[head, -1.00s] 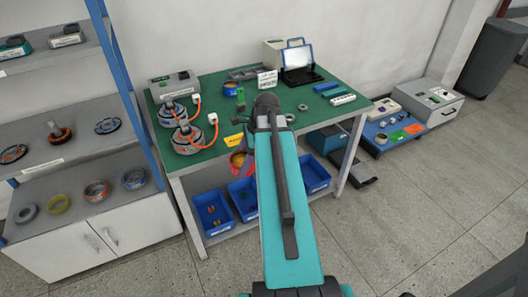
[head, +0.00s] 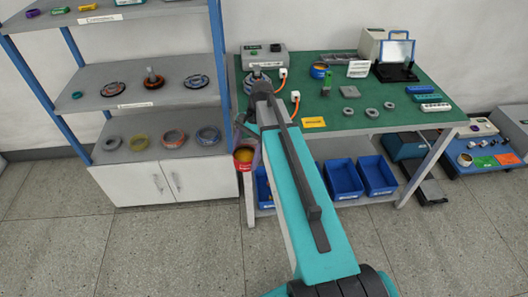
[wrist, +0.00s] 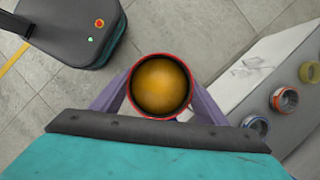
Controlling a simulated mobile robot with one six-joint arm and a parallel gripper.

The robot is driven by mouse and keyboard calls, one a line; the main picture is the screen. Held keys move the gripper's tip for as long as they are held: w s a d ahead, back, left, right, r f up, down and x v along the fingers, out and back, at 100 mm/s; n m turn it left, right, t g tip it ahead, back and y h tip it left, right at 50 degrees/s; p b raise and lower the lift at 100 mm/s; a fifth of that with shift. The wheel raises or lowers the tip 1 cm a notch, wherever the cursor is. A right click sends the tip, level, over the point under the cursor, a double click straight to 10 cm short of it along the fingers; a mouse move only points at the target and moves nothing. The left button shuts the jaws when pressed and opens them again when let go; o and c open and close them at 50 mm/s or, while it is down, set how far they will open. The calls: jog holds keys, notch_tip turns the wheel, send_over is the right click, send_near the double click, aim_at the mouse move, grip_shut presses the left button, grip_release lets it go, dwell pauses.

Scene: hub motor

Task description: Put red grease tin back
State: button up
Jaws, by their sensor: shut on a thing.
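The red grease tin (head: 244,155) is held in my gripper (head: 244,144), to the left of the workbench's front left corner in the head view. In the wrist view the tin (wrist: 161,87) is seen from above, open, with a red rim and amber grease inside. The two purple fingers of my gripper (wrist: 160,100) close on it from both sides. The tin is off any surface. My teal arm hides part of the bench's left side.
A grey shelf unit (head: 150,97) stands left, with coils and rings on its boards. The green-topped workbench (head: 390,118) carries a blue tin (head: 319,71), several grey rings and a yellow label (head: 313,122). Blue bins (head: 343,181) sit beneath. The floor (head: 150,240) in front is clear.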

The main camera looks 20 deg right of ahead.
jog(key=w+a+f+n+g, duration=0.1)
jog(key=w+a+n, duration=0.1)
jog(key=a, duration=0.5)
jog(key=shift+f+n, duration=0.2)
jog(key=shift+n, duration=0.4)
